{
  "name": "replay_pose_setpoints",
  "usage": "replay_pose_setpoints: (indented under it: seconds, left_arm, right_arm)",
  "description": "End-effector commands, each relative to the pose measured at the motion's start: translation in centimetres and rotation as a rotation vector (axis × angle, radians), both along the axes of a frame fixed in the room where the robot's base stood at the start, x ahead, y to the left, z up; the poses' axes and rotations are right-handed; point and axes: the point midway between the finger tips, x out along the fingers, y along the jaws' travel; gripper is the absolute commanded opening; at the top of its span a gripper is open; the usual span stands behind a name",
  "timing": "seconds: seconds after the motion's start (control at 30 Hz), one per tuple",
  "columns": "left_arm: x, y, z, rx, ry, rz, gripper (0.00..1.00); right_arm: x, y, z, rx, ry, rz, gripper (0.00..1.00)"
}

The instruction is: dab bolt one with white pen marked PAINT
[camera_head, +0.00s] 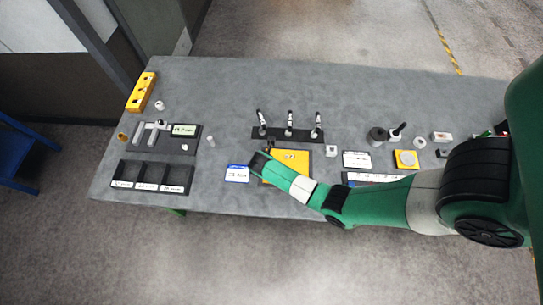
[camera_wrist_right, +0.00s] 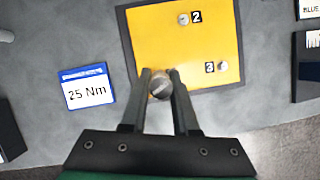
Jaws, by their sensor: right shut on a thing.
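The yellow plate (camera_head: 292,163) lies in front of the rack. In the right wrist view the plate (camera_wrist_right: 160,40) carries bolts beside the numbers 2 (camera_wrist_right: 184,19) and 3 (camera_wrist_right: 222,66). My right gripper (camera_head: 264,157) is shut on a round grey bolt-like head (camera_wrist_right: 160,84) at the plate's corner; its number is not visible. My left gripper is not in view.
A blue-edged 25 Nm card (camera_wrist_right: 87,90) lies left of the gripper. A black three-compartment tray (camera_head: 150,177) is at the front left, a yellow block (camera_head: 141,92) at the back left. The table's back strip is clear.

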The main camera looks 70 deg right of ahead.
Motion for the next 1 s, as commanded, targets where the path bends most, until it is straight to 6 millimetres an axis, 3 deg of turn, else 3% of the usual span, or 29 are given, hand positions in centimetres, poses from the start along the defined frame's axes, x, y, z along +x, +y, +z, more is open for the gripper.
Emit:
replay_pose_setpoints:
  seconds: [1.0]
  left_arm:
    - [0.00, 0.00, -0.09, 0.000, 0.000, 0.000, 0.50]
  right_arm:
    - [0.01, -0.01, -0.49, 0.000, 0.000, 0.000, 0.00]
